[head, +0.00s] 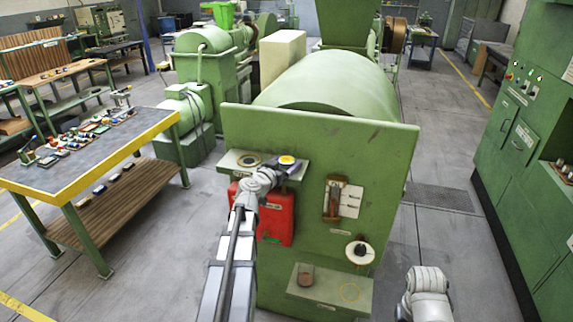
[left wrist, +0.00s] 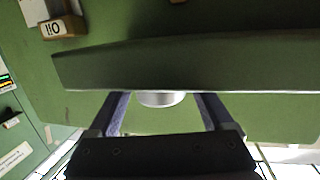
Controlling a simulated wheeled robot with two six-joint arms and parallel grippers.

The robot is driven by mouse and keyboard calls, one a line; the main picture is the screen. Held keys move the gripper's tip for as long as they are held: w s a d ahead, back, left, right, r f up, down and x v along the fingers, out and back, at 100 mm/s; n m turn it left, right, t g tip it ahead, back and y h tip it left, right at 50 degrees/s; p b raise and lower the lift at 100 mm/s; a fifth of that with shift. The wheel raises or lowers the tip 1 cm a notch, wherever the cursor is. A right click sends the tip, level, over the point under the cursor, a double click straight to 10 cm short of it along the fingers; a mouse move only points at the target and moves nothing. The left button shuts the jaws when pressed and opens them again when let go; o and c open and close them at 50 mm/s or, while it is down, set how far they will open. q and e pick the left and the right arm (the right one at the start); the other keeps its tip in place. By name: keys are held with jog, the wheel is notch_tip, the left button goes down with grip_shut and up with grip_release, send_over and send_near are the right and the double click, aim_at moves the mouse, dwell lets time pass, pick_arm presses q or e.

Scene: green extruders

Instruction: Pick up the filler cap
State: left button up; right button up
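The filler cap appears to be the round yellow-topped piece (head: 287,160) at the right end of a small green shelf (head: 232,158) on the machine's front. In the left wrist view, which looks upside down, a pale silvery round side (left wrist: 161,99) shows against the shelf's edge (left wrist: 190,70). My left gripper (head: 285,166) reaches it from the front. Its two bluish fingers (left wrist: 162,112) stand on either side of the silvery piece, open, with a gap visible at each side. Part of my right arm shows at lower right; its gripper is not visible.
A dark ring (head: 248,160) lies on the shelf's left part. A red box (head: 276,218) hangs below. A wooden holder (head: 333,199) and a lower shelf (head: 330,295) are on the same panel. A workbench (head: 60,185) with small parts stands left; a green cabinet (head: 520,150) stands right.

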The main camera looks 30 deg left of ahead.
aim_at(287, 159)
pick_arm(q)
grip_shut()
dwell(0.5)
jog(key=shift+r, duration=0.15)
notch_tip(287, 159, up, 10)
jog(key=p, duration=1)
